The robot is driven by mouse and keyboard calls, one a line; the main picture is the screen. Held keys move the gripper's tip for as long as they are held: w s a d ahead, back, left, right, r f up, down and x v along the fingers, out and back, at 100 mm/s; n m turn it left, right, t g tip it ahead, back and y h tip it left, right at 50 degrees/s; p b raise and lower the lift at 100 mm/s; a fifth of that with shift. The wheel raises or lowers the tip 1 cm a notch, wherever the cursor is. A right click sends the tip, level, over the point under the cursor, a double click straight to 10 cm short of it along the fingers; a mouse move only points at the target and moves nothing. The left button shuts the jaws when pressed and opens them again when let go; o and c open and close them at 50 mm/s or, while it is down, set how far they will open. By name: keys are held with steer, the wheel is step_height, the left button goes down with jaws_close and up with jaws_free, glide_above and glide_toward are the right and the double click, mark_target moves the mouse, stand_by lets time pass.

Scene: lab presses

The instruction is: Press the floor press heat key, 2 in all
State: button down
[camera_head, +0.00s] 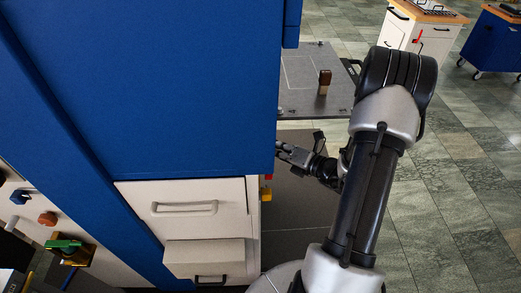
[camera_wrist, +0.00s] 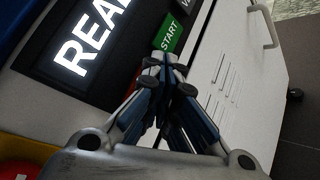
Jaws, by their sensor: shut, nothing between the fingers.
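The floor press is the tall blue cabinet (camera_head: 140,80) that fills the left and middle of the head view. Its control panel shows in the wrist view, with a black display (camera_wrist: 75,65) lit with large white letters starting "REA". A green START key (camera_wrist: 170,33) is beside the display. A dark key (camera_wrist: 186,5) with a cut-off label is at the top edge. I cannot make out a key marked heat. My gripper (camera_wrist: 160,66) is shut and empty, its tips close to the START key; I cannot tell if they touch. In the head view my gripper (camera_head: 281,148) is beside the cabinet's right edge.
A red button on yellow (camera_wrist: 18,170) is at lower left of the wrist view. White drawers (camera_head: 190,205) are below the blue cabinet. A grey plate (camera_head: 300,100) carries a brown-topped block (camera_head: 324,82). Open tiled floor lies to the right, with carts (camera_head: 425,35) farther back.

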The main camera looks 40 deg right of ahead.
steer(key=shift+w+a, duration=0.25)
steer(key=shift+a, duration=0.25)
stand_by(0.7)
steer(key=shift+d, duration=0.1)
steer(key=shift+s+d, duration=0.4)
steer(key=shift+d, duration=0.25)
steer(key=shift+d, duration=0.1)
steer(key=s+d, duration=0.1)
steer(key=d+p, duration=0.1)
steer(key=s+d, duration=0.1)
steer(key=d, duration=0.1)
steer(key=shift+s, duration=0.35)
stand_by(1.9)
